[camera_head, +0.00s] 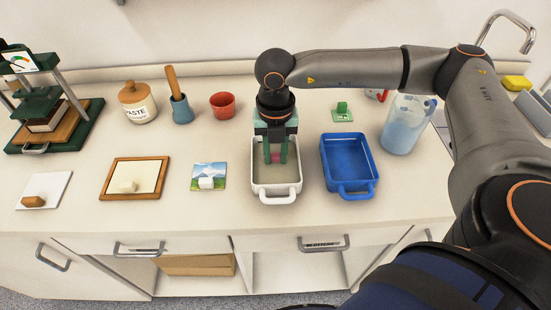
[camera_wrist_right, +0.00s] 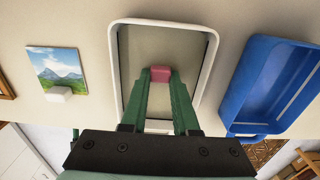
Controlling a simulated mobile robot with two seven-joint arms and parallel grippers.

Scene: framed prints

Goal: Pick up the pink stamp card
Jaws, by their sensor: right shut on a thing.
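A small pink block (camera_wrist_right: 160,74), the pink part that shows of the stamp card, is between the fingertips of my right gripper (camera_wrist_right: 160,82). The right gripper (camera_head: 276,155) points straight down into the white tray (camera_head: 257,188) and is shut on the pink block. The pink also shows between the green fingers in the head view (camera_head: 276,157). Any flat card below the block cannot be made out, and I cannot tell whether it touches the tray floor. My left gripper is not in view.
A blue tray (camera_head: 357,187) stands close on the right. A mountain picture card (camera_head: 207,170) with a white block lies left. A green card (camera_head: 342,116), blue-filled jug (camera_head: 408,125), red bowl (camera_head: 223,105) and paste jar (camera_head: 138,105) stand behind. A framed board (camera_head: 115,191) lies further left.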

